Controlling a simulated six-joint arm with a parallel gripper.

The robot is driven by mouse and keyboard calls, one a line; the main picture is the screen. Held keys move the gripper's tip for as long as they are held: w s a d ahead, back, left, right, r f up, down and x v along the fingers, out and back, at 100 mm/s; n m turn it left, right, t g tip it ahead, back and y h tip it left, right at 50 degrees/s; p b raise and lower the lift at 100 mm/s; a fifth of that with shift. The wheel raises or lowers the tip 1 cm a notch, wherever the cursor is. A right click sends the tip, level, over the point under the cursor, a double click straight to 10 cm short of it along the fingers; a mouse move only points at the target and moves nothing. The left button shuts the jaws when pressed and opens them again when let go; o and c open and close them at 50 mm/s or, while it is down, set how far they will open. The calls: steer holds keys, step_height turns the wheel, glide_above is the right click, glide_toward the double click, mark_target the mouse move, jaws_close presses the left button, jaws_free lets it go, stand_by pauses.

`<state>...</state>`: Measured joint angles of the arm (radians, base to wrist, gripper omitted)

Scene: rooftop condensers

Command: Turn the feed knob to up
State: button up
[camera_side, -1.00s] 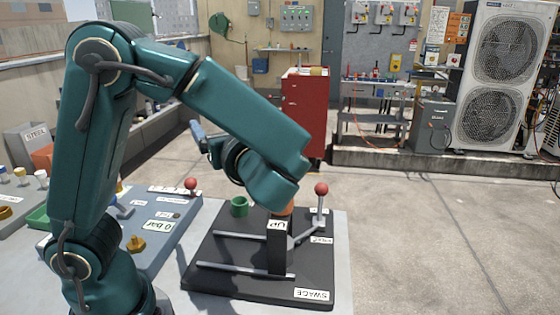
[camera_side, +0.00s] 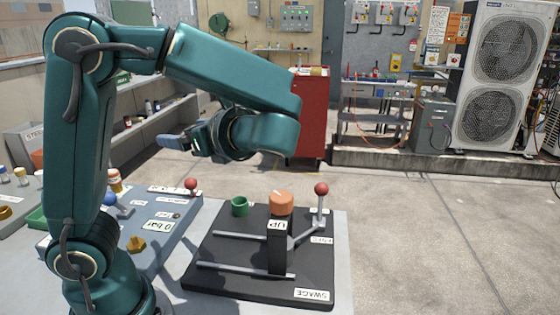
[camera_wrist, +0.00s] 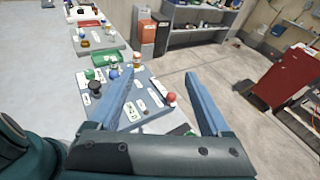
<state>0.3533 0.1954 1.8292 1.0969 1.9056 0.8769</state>
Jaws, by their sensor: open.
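An orange knob (camera_side: 281,202) sits on top of a black post with a white UP label (camera_side: 277,226). The post stands on a black baseplate (camera_side: 215,280) that has a SWAGE label at its front. I cannot read which way the knob is turned. My gripper (camera_side: 172,143) is held well above the bench, left of the knob and pointing left, away from it. In the wrist view my gripper (camera_wrist: 160,78) shows two blue fingers wide apart with nothing between them. The orange knob is not in the wrist view.
A red-balled lever (camera_side: 321,190) stands close right of the knob, and a green cup (camera_side: 239,206) is to its left. A blue-grey panel (camera_side: 185,225) with a 0 bar label, a gold knob and another red ball lies further left. The red cabinet (camera_side: 311,115) stands behind.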

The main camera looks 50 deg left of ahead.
steer(key=s+d+f+n+g+h, duration=0.4)
steer(key=d+n+h, duration=0.2)
steer(key=n+h, duration=0.2)
steer(key=s+d+f+n+g+h, duration=0.35)
steer(key=d+n+h, duration=0.25)
steer(key=n+h, duration=0.2)
step_height(320, 180, up, 12)
steer(key=n+t+h, duration=1.5)
steer(key=n+h, duration=0.2)
steer(key=n, duration=0.3)
glide_above(273, 192)
steer(key=shift+g, duration=0.45)
step_height(273, 192, down, 16)
steer(key=shift+r, duration=0.1)
steer(key=shift+x, duration=2.45)
